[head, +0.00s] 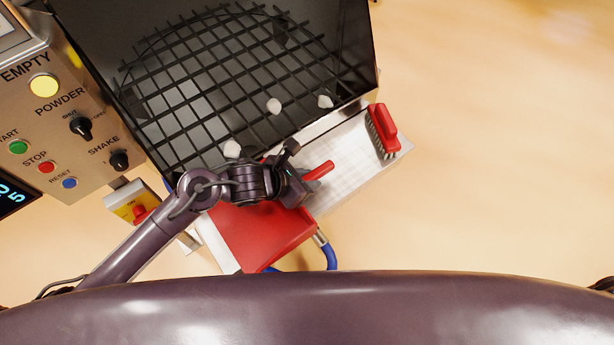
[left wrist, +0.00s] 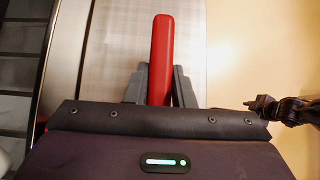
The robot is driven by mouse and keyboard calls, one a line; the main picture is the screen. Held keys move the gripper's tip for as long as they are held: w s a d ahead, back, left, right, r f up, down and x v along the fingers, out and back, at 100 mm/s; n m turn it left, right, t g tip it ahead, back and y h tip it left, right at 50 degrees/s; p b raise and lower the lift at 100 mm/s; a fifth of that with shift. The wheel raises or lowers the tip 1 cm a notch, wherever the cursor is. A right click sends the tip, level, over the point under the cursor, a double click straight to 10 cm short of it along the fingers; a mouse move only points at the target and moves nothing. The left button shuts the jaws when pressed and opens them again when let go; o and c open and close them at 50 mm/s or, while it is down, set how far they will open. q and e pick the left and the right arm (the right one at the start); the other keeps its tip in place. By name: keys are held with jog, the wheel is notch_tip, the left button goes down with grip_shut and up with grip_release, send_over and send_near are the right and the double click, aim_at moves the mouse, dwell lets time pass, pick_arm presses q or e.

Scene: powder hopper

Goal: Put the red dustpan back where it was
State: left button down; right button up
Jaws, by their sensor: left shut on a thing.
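The red dustpan (head: 262,235) is over the left part of the metal shelf in front of the hopper, its pan toward me and its handle (head: 320,170) pointing up and right. My left gripper (head: 297,184) is shut on the handle. In the left wrist view the red handle (left wrist: 161,60) stands between the two grey fingers of my left gripper (left wrist: 158,85). The pan is hidden there. I cannot tell whether the dustpan touches the shelf. My right gripper does not show clearly in the head view; a dark arm part shows at the right of the left wrist view.
A red brush (head: 382,130) lies at the right end of the metal shelf (head: 350,158). The hopper's black grid (head: 200,95) holds several white lumps. A control panel (head: 75,130) and a yellow switch box (head: 132,205) stand at left. A blue hose (head: 331,255) hangs below the shelf.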

pick_arm(q)
jog(key=shift+f, duration=0.2)
jog(key=c, duration=1.3)
grip_release()
jog(key=shift+r, duration=0.1)
jog(key=shift+o, duration=0.2)
jog(key=shift+r, duration=0.15)
jog(key=v, duration=1.2)
